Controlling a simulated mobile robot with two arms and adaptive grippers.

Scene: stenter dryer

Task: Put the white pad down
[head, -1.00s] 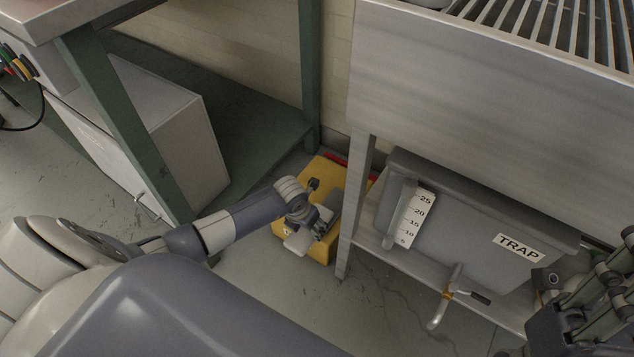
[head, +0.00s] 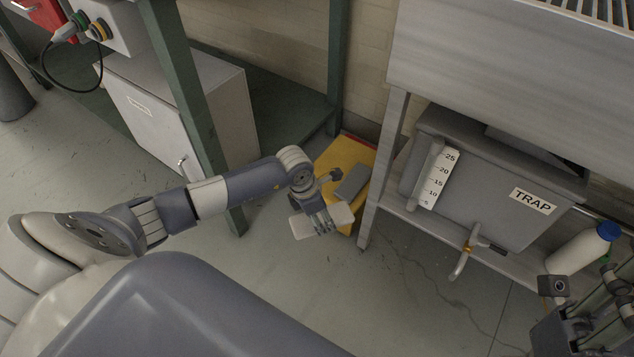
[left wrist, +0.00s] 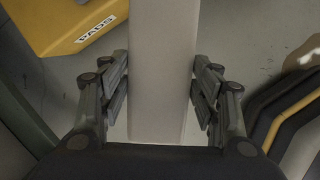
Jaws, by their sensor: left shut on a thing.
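The white pad (head: 304,227) is a flat pale slab held by my left gripper (head: 322,220) low over the floor, by the near end of the yellow box. In the left wrist view the pad (left wrist: 162,70) runs up between the two fingers, which are shut on its sides. The yellow box (head: 333,158) stands on the floor. The wrist view shows its PADS label (left wrist: 95,28). A grey block (head: 352,182) shows at the box, partly behind the gripper. My right gripper (head: 580,325) is at the lower right edge, cut off; its jaw state is unclear.
A steel stand with a grey TRAP tank (head: 490,185) is right of the box, with a drain tap (head: 463,258). A white bottle with a blue cap (head: 582,250) is further right. A green frame leg (head: 190,110) and grey cabinet (head: 190,105) stand left. Floor in front is clear.

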